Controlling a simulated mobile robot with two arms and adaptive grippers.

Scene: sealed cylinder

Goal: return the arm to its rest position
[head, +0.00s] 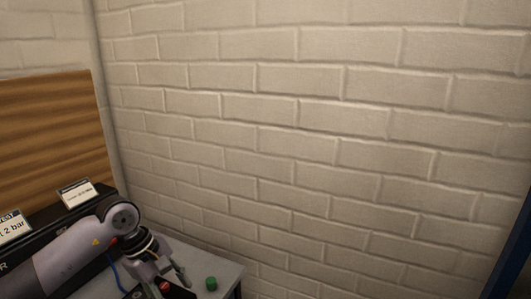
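My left arm comes in from the lower left, and its gripper (167,279) points down over the right end of a grey table (228,272). Its fingers look spread apart, with nothing visible held between them. A small red part (164,287) on something dark shows just by the fingers; whether they touch it I cannot tell. My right gripper is not in view.
A small green cylinder (211,284) is on the table, right of the gripper. A dark panel with white label cards (77,194) stands behind my arm. A wooden board (50,135) and brick wall (320,130) are behind. A blue post (512,255) stands at right.

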